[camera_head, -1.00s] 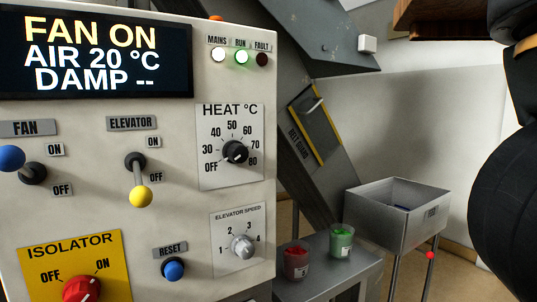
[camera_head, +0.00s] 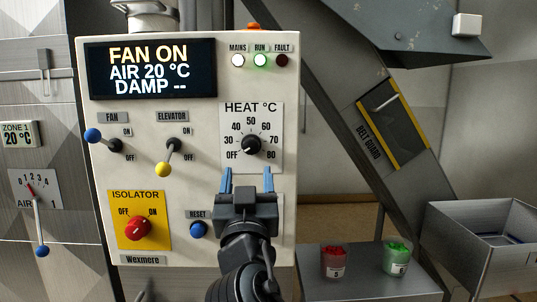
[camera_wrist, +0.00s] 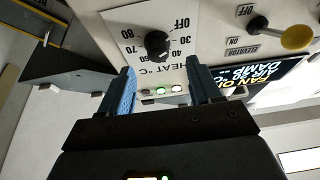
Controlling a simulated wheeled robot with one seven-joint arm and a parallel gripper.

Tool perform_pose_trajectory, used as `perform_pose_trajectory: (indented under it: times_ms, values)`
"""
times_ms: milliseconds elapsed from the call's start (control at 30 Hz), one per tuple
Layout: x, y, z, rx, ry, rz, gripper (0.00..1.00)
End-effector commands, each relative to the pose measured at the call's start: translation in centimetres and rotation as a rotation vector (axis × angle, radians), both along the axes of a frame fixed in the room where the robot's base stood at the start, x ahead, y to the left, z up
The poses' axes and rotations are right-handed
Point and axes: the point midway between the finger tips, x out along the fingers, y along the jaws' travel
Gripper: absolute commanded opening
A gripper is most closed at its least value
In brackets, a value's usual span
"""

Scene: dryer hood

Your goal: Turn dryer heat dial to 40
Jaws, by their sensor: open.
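The black heat dial (camera_head: 251,145) sits on a white scale plate marked OFF, 30 to 80, at the right of the dryer's control panel (camera_head: 190,255). Its small pointer is too unclear to read surely. My gripper (camera_head: 247,180) is just below the dial in the head view, with two blue fingers apart and nothing between them. In the wrist view the dial (camera_wrist: 157,44) shows upside down, beyond and roughly between the open fingertips (camera_wrist: 160,70). The fingers do not appear to touch it. My gripper and arm hide the elevator speed dial. The display (camera_head: 150,69) reads FAN ON, AIR 20 °C, DAMP --.
The elevator lever (camera_head: 168,157), fan lever (camera_head: 104,140), red isolator knob (camera_head: 138,227) and blue reset button (camera_head: 198,229) are to the left. A sloped chute with a belt guard (camera_head: 393,122), two cups and a metal bin (camera_head: 490,215) are at the right.

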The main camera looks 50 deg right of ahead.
Motion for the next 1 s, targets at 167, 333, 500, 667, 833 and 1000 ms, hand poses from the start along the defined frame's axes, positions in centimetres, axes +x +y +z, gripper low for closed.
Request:
perform_pose_trajectory:
  times_ms: [167, 333, 500, 667, 833, 1000]
  values:
    - [0.4, -0.8, 1.2, 0.005, -0.019, -0.017, 0.63]
    - [1.7, -2.6, 2.3, 0.004, -0.017, -0.018, 0.63]
    - [3.2, -4.4, 3.2, 0.003, -0.017, -0.016, 0.63]
    - [4.1, -5.5, 3.6, 0.003, -0.016, -0.014, 0.63]
    - [4.4, -5.9, 3.6, 0.003, -0.016, -0.014, 0.63]
    - [4.4, -5.9, 3.6, 0.003, -0.016, -0.014, 0.63]
